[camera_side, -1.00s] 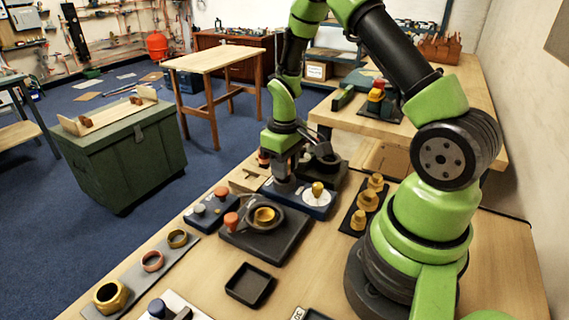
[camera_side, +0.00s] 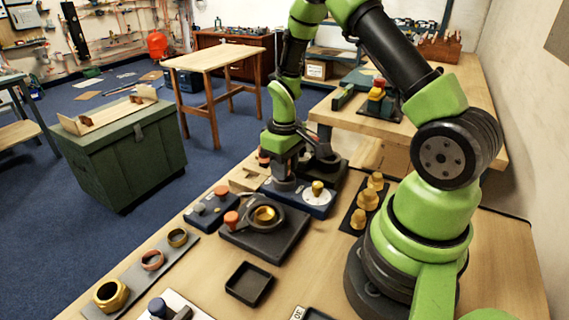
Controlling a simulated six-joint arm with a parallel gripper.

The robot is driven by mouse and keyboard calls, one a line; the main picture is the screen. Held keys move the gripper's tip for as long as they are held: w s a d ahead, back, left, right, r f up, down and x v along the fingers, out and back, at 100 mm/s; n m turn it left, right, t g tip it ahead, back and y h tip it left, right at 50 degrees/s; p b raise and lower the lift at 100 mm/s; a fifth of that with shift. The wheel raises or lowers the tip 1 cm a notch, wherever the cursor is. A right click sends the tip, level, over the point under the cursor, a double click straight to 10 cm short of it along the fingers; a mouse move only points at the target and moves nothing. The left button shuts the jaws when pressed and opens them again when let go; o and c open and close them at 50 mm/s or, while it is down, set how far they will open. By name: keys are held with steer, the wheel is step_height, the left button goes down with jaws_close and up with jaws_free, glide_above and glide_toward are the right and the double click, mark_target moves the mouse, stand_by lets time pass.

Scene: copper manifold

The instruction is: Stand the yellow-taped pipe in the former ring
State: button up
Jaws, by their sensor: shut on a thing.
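My gripper (camera_side: 284,182) points down over the far part of the bench, above the near left end of a blue block. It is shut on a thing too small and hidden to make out. I cannot pick out any yellow tape or a pipe in this view. A dark ring (camera_side: 250,214) lies on a black square plate, with a brass piece (camera_side: 265,214) inside it; I cannot tell whether this is the former ring. Another dark round part (camera_side: 325,165) stands just behind and right of my gripper, partly hidden.
The blue block carries a white dial with a yellow knob (camera_side: 317,187). Brass stepped parts (camera_side: 367,199) stand on a black strip to the right. A blue box with knobs (camera_side: 211,208), several rings on a grey strip (camera_side: 133,277) and an empty black tray (camera_side: 249,283) are nearer.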

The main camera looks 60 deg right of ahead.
steer(key=shift+f, duration=0.35)
steer(key=o, duration=0.6)
steer(key=shift+r, duration=5.5)
